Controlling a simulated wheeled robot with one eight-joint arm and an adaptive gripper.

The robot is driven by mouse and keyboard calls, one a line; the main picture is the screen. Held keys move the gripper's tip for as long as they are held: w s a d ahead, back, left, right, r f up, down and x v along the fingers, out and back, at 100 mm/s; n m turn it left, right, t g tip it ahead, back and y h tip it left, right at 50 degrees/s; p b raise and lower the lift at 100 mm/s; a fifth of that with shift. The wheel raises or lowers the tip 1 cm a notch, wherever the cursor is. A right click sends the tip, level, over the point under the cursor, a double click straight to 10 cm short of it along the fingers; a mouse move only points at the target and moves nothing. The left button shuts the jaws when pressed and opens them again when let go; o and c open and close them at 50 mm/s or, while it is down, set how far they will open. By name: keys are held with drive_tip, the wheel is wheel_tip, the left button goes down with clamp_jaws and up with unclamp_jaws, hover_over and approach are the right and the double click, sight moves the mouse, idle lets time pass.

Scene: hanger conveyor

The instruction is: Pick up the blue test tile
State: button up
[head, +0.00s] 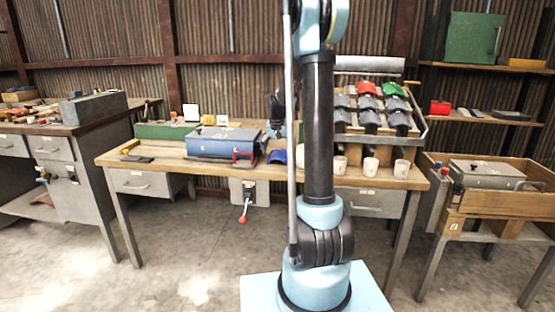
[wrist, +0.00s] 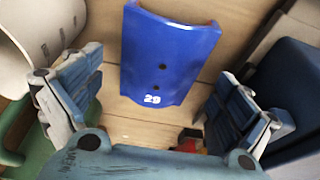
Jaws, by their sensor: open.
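The blue test tile (wrist: 165,50) is a curved blue piece with two dark holes and a white "29", lying on the wooden bench top in the wrist view. In the head view it shows as a small blue patch (head: 277,156) beside the blue box. My gripper (wrist: 155,95) is open, with one finger on each side of the tile's near end in the picture. No contact between fingers and tile shows. In the head view my arm hides most of the gripper.
A blue box (head: 222,143) with a red clamp-like piece stands left of the tile. Pale cups (head: 370,166) stand to the right along the bench (head: 150,164). A sloped rack (head: 425,130) holds dark, red and green tiles. A wooden crate (head: 500,202) stands farther right.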

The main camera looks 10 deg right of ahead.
drive_tip(key=shift+x, duration=0.8)
drive_tip(key=c, duration=1.3)
